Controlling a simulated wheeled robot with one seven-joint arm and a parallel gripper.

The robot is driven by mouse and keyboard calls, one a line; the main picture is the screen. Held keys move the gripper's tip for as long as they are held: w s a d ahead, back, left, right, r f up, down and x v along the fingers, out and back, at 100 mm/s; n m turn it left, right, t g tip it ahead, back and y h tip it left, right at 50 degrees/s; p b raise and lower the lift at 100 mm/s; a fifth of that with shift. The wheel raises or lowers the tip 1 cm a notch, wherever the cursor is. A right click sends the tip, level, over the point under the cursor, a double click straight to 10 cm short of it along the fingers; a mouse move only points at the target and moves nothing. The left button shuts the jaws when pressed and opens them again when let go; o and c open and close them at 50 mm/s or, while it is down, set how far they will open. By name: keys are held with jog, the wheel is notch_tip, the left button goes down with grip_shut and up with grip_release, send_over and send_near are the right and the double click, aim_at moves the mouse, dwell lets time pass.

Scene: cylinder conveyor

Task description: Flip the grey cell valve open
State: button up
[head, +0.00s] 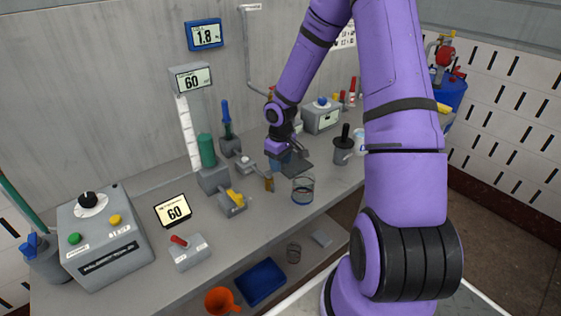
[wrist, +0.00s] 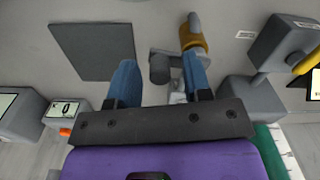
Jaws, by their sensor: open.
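The small grey valve (head: 246,164) with a pale knob sits on the bench, left of my gripper in the head view. A short pipe joins it to a brass-coloured end piece (head: 269,182). In the wrist view, the grey valve body (wrist: 160,68) and its brass-coloured collar (wrist: 194,36) show between and beyond my fingertips. My gripper (head: 281,161) points down over the bench, its two blue fingers apart. In the wrist view, the gripper (wrist: 158,68) is open with nothing clearly held. Contact with the valve cannot be told, and its lower parts are partly hidden by the right finger.
A valve with a yellow handle (head: 234,200) stands to the left. A glass beaker (head: 302,190) stands near the front edge. A dark flat plate (wrist: 94,51) lies beside my left finger.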

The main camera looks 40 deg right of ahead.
grip_shut()
jog(key=shift+w+n, duration=0.4)
jog(key=shift+n, duration=0.7)
grip_release()
jog(key=shift+r, duration=0.1)
notch_tip(320, 180, up, 10)
jog(key=shift+d+f, duration=0.1)
jog(key=shift+f, duration=0.1)
jog(key=shift+r, duration=0.5)
